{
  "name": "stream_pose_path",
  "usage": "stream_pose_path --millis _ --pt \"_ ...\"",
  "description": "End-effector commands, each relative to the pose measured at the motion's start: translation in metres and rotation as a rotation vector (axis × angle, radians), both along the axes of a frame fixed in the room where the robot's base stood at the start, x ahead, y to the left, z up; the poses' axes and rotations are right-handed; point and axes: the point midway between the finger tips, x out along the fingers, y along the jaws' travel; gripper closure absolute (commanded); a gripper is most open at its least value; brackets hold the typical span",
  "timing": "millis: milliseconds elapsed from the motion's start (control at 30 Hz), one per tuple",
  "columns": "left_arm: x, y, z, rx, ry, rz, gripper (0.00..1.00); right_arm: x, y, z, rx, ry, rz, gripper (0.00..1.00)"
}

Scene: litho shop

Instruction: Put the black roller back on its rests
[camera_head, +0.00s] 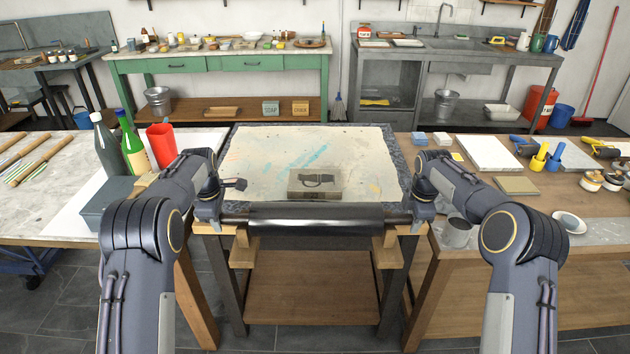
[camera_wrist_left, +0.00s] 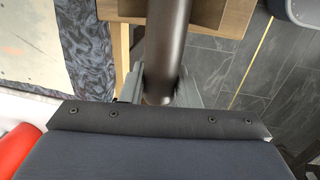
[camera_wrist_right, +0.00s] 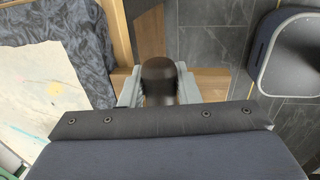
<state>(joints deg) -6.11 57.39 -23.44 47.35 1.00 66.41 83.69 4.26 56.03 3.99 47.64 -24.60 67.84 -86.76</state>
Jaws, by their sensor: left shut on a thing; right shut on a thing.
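The black roller (camera_head: 315,219) lies level across the front of the stone-topped table, its long axis running left to right. My left gripper (camera_head: 214,217) is shut on its left end, and my right gripper (camera_head: 418,217) is shut on its right end. The dark left end (camera_wrist_left: 168,50) shows between grey fingers in the left wrist view; the right handle (camera_wrist_right: 158,75) shows likewise in the right wrist view. The wooden rests, left (camera_head: 243,252) and right (camera_head: 387,252), stick out of the table front below the roller.
A grey stone block (camera_head: 315,187) with a dark drawing lies on the pale stained table top (camera_head: 350,150) behind the roller. Bottles and a red cup (camera_head: 162,145) stand left of my left arm. A metal cup (camera_head: 456,233) stands close to my right forearm.

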Motion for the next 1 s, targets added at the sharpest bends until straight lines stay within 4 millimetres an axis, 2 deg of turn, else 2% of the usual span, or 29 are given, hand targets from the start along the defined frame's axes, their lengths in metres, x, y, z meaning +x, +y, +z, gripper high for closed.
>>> stream_pose_path --millis 300,333,500,667,700,900,1000 --pt "0.0015 0.0035 0.0032 0.004 -0.009 0.007 1.00 0.0006 -0.0030 0.0024 -0.005 -0.004 -0.001 1.00" --pt "0.0015 0.0035 0.0032 0.004 -0.009 0.007 0.67 0.0005 -0.0029 0.0025 -0.005 -0.004 0.000 1.00" --pt "0.0009 0.0021 0.0020 0.002 -0.005 0.004 0.46 0.0007 -0.0023 0.0025 -0.004 -0.005 0.000 1.00" --pt "0.0005 0.0011 0.0010 0.002 -0.003 0.002 0.46 0.0008 -0.0015 0.0026 -0.002 -0.005 0.002 1.00" --pt "-0.0009 0.0010 -0.0028 0.002 0.004 0.002 0.46 -0.0004 -0.0014 -0.0011 -0.002 0.002 0.002 0.70" --pt "-0.0005 0.0005 -0.0019 0.001 0.002 0.001 0.46 -0.0002 -0.0007 -0.0008 -0.001 0.001 0.001 0.46" --pt "-0.0003 0.0004 -0.0015 0.001 0.001 0.001 0.46 -0.0002 -0.0005 -0.0007 -0.001 0.001 0.001 0.46"
